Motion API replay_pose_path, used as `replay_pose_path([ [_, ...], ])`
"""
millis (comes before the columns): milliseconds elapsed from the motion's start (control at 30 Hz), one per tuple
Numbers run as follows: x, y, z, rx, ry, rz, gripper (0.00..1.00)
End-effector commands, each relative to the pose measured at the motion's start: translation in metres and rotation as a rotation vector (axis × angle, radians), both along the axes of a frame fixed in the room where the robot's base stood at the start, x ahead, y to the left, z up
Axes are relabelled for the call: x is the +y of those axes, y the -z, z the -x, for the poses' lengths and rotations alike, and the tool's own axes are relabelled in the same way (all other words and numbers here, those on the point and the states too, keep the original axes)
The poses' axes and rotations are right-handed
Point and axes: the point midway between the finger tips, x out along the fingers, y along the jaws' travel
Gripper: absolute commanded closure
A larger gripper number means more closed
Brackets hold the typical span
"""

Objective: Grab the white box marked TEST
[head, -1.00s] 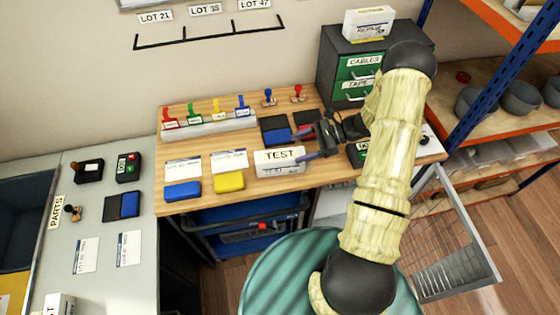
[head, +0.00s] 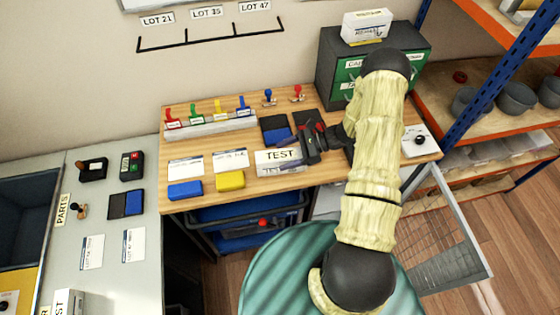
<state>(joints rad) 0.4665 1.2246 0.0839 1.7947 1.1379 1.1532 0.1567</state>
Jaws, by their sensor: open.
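The white box marked TEST (head: 279,161) stands upright near the front edge of the wooden bench (head: 236,197), its label facing me. My gripper (head: 307,149) is open, with its dark fingers at the right end of the box. I cannot tell whether the fingers touch the box or reach around it. My arm hides the part of the bench behind and to the right of the gripper.
A blue block (head: 185,190) and a yellow block (head: 230,180) lie left of the box. Dark ink pads (head: 274,129) lie behind it. A rack with coloured-handled stamps (head: 210,124) stands at the back. A green-drawered cabinet (head: 340,68) stands back right.

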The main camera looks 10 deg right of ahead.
Motion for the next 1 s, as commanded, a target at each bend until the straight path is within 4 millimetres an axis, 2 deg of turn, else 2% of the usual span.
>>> replay_pose_path([
  [67,0.0,0.0,0.0,0.0,0.001,0.0,0.31],
  [300,-0.001,0.0,0.0,0.0,0.002,0.0,0.78],
  [367,-0.001,-0.001,0.0,-0.001,0.002,-0.001,0.86],
  [767,-0.001,-0.008,-0.001,-0.002,0.002,-0.001,0.86],
  [1000,-0.002,-0.037,-0.001,-0.006,0.003,0.0,0.86],
])
